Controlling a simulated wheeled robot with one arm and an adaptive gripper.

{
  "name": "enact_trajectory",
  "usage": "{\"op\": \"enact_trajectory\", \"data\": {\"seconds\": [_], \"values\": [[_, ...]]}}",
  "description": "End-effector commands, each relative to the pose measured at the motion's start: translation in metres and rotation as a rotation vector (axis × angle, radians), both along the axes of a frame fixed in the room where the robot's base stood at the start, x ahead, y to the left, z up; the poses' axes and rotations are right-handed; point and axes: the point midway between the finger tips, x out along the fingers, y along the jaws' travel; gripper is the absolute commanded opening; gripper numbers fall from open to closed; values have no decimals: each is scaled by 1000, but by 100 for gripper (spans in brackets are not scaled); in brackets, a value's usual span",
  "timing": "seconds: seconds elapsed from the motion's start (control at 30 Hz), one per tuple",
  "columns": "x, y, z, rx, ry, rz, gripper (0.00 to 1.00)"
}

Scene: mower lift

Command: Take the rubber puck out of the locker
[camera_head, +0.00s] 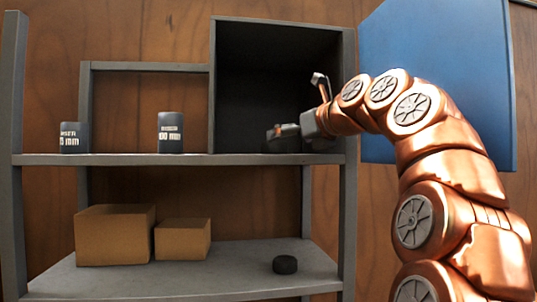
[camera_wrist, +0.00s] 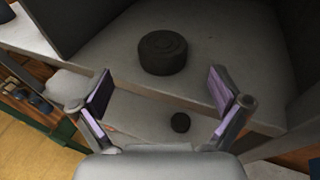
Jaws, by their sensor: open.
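The locker (camera_head: 262,75) is a dark open box at the right of the upper shelf, with its blue door (camera_head: 440,80) swung open to the right. A dark round rubber puck (camera_wrist: 162,52) lies flat on the locker floor in the wrist view. In the head view I cannot make it out; my gripper is in front there. My gripper (camera_wrist: 160,92) is open and empty, its two pads apart at the locker's front edge, with the puck beyond and roughly between them. In the head view my gripper (camera_head: 285,132) reaches in at the locker's mouth.
A second dark puck (camera_head: 285,264) lies on the lower shelf (camera_head: 230,270), and also shows small between my fingers in the wrist view (camera_wrist: 180,122). Two cardboard boxes (camera_head: 115,235) stand left of it. Two labelled grey cylinders (camera_head: 171,132) stand on the upper shelf, left of the locker.

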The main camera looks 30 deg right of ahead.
Motion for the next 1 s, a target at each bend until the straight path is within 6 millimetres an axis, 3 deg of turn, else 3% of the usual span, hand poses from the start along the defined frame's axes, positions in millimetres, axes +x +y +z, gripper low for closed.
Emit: {"op": "enact_trajectory", "data": {"seconds": [0.47, 0.7, 1.0], "values": [[37, -2, -9, 2, 1, -1, 100], [68, -4, -19, 1, 2, 0, 100], [74, -4, -20, 1, -1, -1, 99]]}}
